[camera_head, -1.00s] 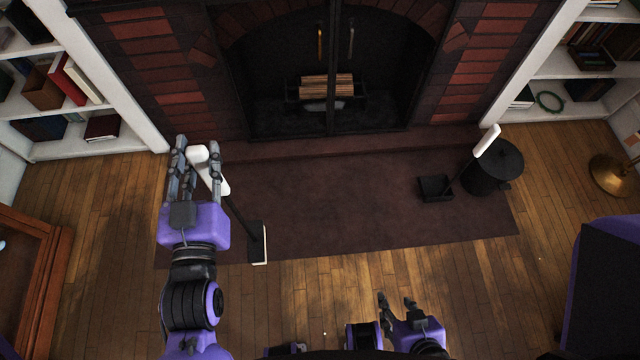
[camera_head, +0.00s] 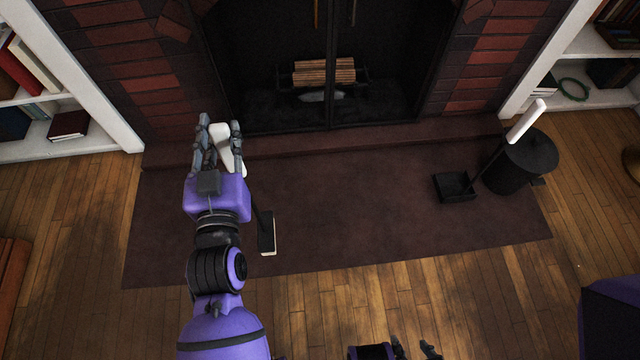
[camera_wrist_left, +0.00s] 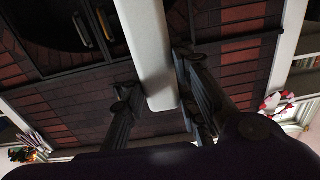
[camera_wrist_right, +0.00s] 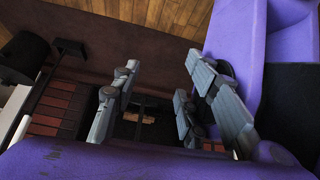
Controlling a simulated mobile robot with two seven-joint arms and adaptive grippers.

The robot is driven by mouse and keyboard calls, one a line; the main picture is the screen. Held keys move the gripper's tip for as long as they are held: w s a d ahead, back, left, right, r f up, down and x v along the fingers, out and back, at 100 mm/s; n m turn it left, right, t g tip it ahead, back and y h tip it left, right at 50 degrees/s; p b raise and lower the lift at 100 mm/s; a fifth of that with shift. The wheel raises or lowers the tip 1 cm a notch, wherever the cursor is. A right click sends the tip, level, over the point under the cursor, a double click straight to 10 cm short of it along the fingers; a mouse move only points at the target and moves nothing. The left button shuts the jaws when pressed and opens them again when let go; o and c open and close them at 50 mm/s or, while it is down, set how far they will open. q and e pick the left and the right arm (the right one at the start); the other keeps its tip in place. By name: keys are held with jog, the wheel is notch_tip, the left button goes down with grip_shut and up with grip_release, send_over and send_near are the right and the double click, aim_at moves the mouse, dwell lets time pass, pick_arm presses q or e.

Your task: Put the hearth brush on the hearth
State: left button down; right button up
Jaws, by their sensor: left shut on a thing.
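The hearth brush has a white handle (camera_head: 223,150) and a dark head with pale bristles (camera_head: 267,232). My left gripper (camera_head: 220,124) is shut on the white handle, and the head hangs toward me. The handle also shows between the fingers in the left wrist view (camera_wrist_left: 150,50). The brush is over the left part of the dark red-brown hearth (camera_head: 370,210). I cannot tell whether its head touches the slab. My right gripper (camera_wrist_right: 160,78) is open and empty, its fingers apart; in the head view it is at the bottom edge (camera_head: 414,350).
A black bucket (camera_head: 520,163) and a black dustpan (camera_head: 456,187) with an upright white handle (camera_head: 525,120) stand at the hearth's right end. The fireplace with logs (camera_head: 323,72) is behind. White bookshelves flank it. The middle of the hearth is clear.

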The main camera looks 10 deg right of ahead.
pick_arm(q)
jog(key=shift+w+d+f, duration=0.5)
jog(key=shift+w+f, duration=0.1)
jog(key=shift+w, duration=0.1)
jog(key=w+a+f+b, duration=0.7)
jog(key=w+a+f, duration=0.2)
jog(key=f, duration=0.4)
jog(key=shift+w+b, duration=0.35)
jog(key=shift+w, duration=0.45)
pick_arm(e)
notch_tip(320, 180, down, 8)
jog(key=s, duration=0.1)
jog(key=shift+d+f+g, duration=0.25)
jog(key=shift+g, duration=0.15)
jog(key=shift+s, duration=0.1)
